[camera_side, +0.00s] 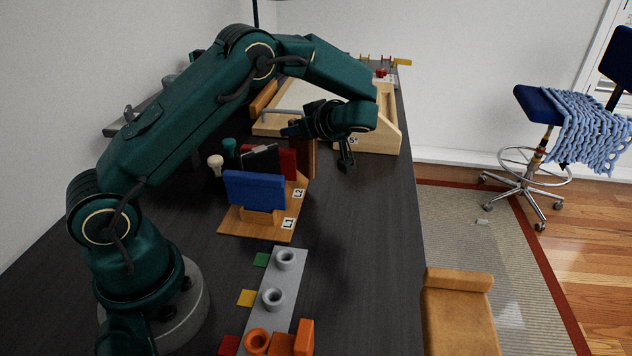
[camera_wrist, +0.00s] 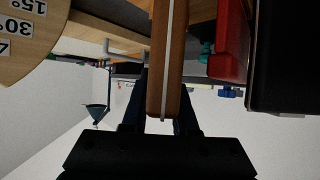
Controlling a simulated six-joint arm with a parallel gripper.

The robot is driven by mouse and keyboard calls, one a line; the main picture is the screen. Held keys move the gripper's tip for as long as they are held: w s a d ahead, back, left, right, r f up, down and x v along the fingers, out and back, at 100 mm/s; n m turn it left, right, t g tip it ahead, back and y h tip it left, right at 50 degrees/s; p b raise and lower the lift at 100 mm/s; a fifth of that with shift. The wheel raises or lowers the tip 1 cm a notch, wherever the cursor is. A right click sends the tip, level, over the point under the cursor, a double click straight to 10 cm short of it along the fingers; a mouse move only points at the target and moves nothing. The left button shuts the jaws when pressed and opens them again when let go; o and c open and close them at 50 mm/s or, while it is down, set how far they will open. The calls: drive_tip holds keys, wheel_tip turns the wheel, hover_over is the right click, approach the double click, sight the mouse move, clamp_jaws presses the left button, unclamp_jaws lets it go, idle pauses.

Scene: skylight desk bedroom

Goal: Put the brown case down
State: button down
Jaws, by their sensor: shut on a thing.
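The brown case (camera_side: 309,160) stands upright at the far right end of the wooden rack, partly hidden behind the other cases. In the wrist view the brown case (camera_wrist: 165,70) lies between my two fingers, edge toward the camera. My gripper (camera_side: 294,130) is shut on it near its top; it also shows in the wrist view (camera_wrist: 163,115). The wooden rack (camera_side: 232,222) has labels L1 and L2 and holds a blue case (camera_side: 254,190), a black case (camera_side: 262,160) and a red case (camera_side: 286,163). I cannot tell whether the brown case's bottom touches anything.
A pale wooden ramp box (camera_side: 385,135) stands behind my gripper. A grey strip with round holders (camera_side: 285,260) lies in front of the rack. Small teal and cream objects (camera_side: 215,162) stand left of the cases. The dark desk is clear to the rack's right.

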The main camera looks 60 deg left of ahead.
drive_tip(key=shift+f, duration=1.2)
drive_tip(key=shift+f, duration=0.15)
drive_tip(key=c, duration=1)
unclamp_jaws()
drive_tip(key=shift+o, duration=0.2)
